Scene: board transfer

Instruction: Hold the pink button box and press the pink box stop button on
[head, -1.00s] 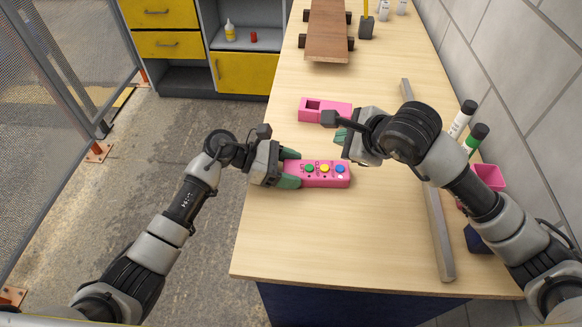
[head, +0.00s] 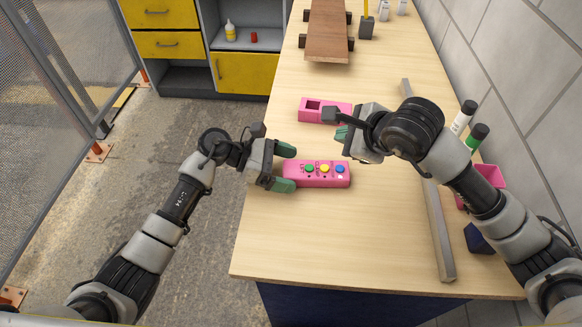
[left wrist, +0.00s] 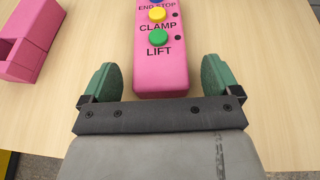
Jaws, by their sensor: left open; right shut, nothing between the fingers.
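The pink button box (head: 335,180) lies on the table with a green button (head: 309,168), a yellow button (head: 324,168) and a blue button (head: 340,169) in a row. In the left wrist view the box (left wrist: 150,82) reads LIFT by the green button, CLAMP by the yellow and END STOP by the blue, which is cut off at the top edge. My left gripper (head: 289,168) is open, its green fingertips either side of the box's left end, with gaps on both sides. My right gripper (head: 341,132) is shut and empty, above and behind the box, close to another pink piece.
A pink block with a square hole (head: 313,117) lies behind the box. A long grey bar (head: 437,235) runs along the table's right side, near markers and a pink cup (head: 490,174). A wooden board on wheels (head: 328,35) stands at the back. The front table area is clear.

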